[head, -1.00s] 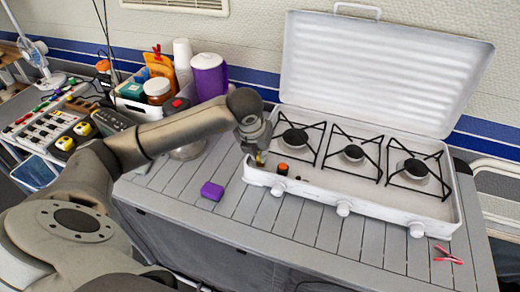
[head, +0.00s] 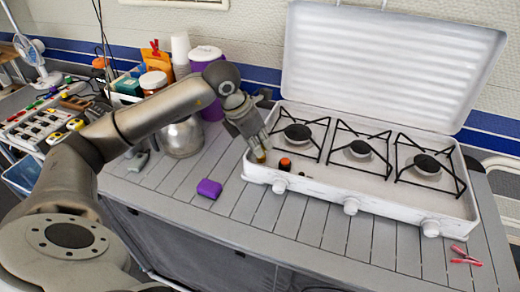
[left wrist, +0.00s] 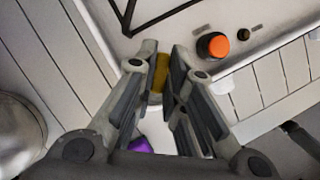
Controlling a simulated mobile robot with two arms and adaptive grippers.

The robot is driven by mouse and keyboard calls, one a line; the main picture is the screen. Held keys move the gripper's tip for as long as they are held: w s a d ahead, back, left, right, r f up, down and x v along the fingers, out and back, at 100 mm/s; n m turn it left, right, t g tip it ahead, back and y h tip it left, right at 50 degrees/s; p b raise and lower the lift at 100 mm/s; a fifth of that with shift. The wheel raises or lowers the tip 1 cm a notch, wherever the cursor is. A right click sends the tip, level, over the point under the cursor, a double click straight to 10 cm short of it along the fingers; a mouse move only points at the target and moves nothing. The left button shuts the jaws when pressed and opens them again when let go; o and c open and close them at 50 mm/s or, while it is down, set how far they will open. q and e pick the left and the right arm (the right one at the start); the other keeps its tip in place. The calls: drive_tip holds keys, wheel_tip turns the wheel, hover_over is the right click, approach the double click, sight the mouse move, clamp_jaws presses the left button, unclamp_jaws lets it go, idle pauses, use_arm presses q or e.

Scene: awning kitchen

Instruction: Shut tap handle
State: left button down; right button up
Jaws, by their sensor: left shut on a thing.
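The yellow tap handle (left wrist: 161,72) sits at the left front corner of the white gas stove (head: 400,205). It shows in the left wrist view between my fingers, and its tip (head: 261,156) shows in the head view. My left gripper (left wrist: 165,62) is shut on the handle, with a finger on each side of it. In the head view my left gripper (head: 257,146) comes down from the upper left onto this corner. The fingers hide much of the handle, so I cannot tell its exact angle. My right gripper is not in view.
An orange-topped black knob (head: 284,164) is just right of the handle. Black pan supports (head: 360,147) cover the burners, and the stove lid (head: 395,70) stands open. A purple block (head: 208,188) and metal kettle (head: 182,137) are to the left. The counter front is mostly clear.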

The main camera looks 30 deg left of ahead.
use_arm(q)
drive_tip(key=m, duration=0.2)
drive_tip(key=m+g+h+b, duration=0.1)
drive_tip(key=m, duration=0.1)
drive_tip(key=shift+w+a+m, duration=0.1)
drive_tip(key=shift+w+m, duration=0.05)
drive_tip(key=shift+m, duration=0.15)
drive_tip(key=m+g, duration=0.1)
drive_tip(key=m, duration=0.2)
drive_tip(key=m+g+h, duration=0.1)
drive_tip(key=m, duration=0.1)
drive_tip(key=shift+m, duration=0.4)
drive_tip(key=c, duration=1.5)
unclamp_jaws()
drive_tip(key=shift+r, duration=0.1)
drive_tip(key=w+v, duration=0.1)
drive_tip(key=v, duration=1)
drive_tip(key=shift+s+a+r, duration=0.3)
drive_tip(key=shift+s+a, duration=0.1)
